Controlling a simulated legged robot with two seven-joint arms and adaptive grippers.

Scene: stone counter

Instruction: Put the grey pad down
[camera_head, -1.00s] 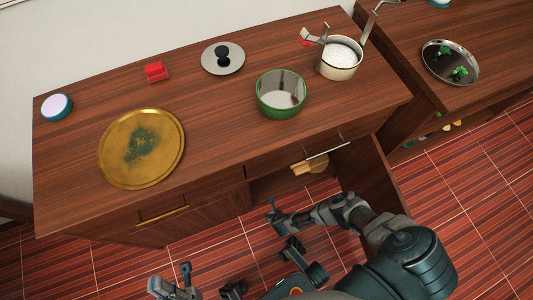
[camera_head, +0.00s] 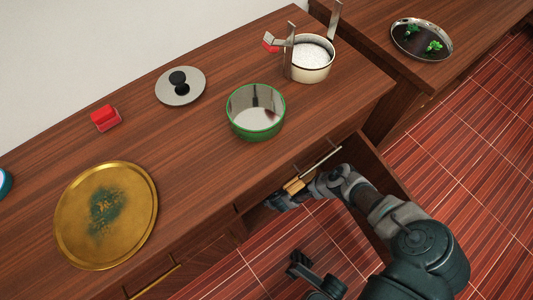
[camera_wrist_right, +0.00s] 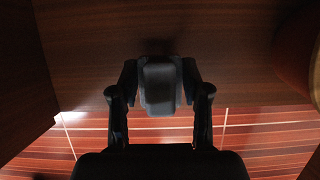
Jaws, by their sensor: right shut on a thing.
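The grey pad (camera_wrist_right: 160,86) is a rounded grey block in the right wrist view. It sits between the two dark fingers of my right gripper (camera_wrist_right: 160,95), which is shut on it. Dark brown wood lies behind it; I cannot tell whether the pad touches that wood. In the head view my right gripper (camera_head: 285,201) is at the open cabinet (camera_head: 255,214) below the counter front, partly in shade, and the pad cannot be made out there.
An open door (camera_head: 375,165) stands right of my right forearm. A light wooden object (camera_head: 297,185) is close to the gripper. On the counter are a green-rimmed pot (camera_head: 256,126), a white-filled saucepan (camera_head: 311,68), a lid (camera_head: 180,92), a red block (camera_head: 105,118) and a golden tray (camera_head: 72,238).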

